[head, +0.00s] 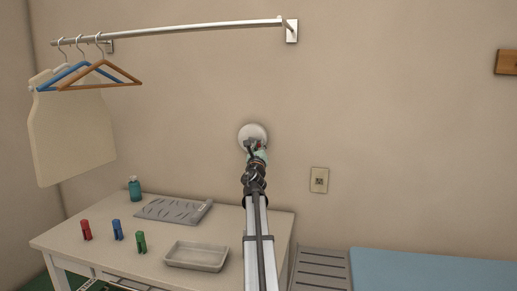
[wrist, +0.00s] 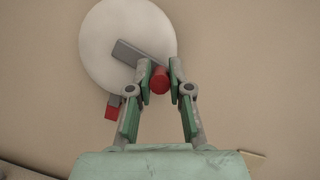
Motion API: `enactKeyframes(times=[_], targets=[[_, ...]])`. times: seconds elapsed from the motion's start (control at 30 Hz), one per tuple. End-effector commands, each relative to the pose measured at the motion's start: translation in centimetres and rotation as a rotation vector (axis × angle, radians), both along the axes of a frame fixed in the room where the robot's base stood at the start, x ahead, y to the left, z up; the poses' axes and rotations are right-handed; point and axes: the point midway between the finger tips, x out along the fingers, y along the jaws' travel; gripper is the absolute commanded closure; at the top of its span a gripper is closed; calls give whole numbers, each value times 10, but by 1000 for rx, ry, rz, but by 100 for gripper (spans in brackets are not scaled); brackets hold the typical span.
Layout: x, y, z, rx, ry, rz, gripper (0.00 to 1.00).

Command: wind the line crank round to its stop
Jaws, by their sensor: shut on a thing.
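The line crank is a round white housing (head: 252,131) on the wall, with a grey crank arm (wrist: 138,55) and a red knob (wrist: 160,82) at the arm's end. The white disc (wrist: 120,30) fills the upper left of the wrist view. My gripper (wrist: 161,76) is shut on the red knob, one finger on each side. The crank arm slopes down to the right from the disc's middle. A short grey piece with a red tip (wrist: 111,112) sticks out at the disc's lower left rim, apart from the crank arm. In the head view my gripper (head: 258,153) covers the knob.
A table (head: 70,238) below holds a teal bottle (head: 135,190), a grey ribbed board (head: 172,210), a tray (head: 197,265) and red, blue and green pegs. A wall rail (head: 190,27) carries hangers at upper left. A wall socket (head: 319,180) is right of the crank.

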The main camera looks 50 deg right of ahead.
Motion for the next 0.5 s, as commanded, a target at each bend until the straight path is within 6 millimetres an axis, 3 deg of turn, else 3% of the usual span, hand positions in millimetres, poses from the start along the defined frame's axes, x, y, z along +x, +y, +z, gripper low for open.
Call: enactKeyframes(times=[0.5], targets=[[0,-1,12,-87,209,0,100]])
